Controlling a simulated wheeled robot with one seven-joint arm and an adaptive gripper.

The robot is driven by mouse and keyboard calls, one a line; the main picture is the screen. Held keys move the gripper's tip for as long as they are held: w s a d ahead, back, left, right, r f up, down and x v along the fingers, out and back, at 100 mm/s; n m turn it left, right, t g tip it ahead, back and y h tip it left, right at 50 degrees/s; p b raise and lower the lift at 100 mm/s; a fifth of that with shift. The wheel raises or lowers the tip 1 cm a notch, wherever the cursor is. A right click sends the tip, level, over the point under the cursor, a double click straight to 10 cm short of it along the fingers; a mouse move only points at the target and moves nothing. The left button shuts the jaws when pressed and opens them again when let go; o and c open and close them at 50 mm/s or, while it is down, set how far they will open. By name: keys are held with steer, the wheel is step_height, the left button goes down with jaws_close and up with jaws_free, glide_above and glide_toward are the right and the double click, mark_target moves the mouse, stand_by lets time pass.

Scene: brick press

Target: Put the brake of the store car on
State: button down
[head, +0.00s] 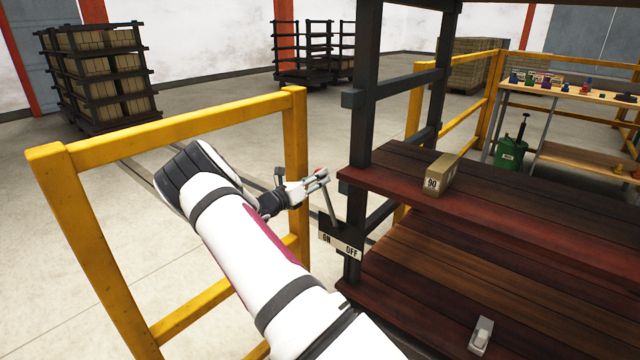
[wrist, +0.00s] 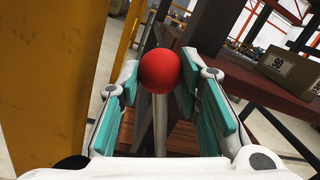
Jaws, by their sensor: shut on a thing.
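The store car (head: 432,206) has dark red plank decks and a dark frame, and fills the right of the head view. Its brake lever (head: 330,207) is a grey rod with a red knob (wrist: 160,70). The lever rises from a plate (head: 340,245) marked ON at left and OFF at right. In the head view the lever leans left, toward the ON side. My gripper (head: 319,176) is shut on the lever's top end. In the wrist view the knob stands between the teal finger pads, with the rod (wrist: 160,125) running down below it.
A yellow guard rail (head: 170,128) stands close beside my arm, and its post fills the left of the wrist view. A carton marked 90 (head: 440,175) sits on the upper deck, and a small grey block (head: 481,336) lies below. Open floor lies beyond the rail.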

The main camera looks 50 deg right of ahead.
steer(key=shift+w+a+f, duration=0.1)
steer(key=shift+w, duration=0.05)
steer(key=c, duration=1.1)
jaws_free()
steer(key=a, duration=0.8)
steer(key=a+f, duration=0.1)
steer(key=a, duration=0.3)
steer(key=shift+r, duration=0.1)
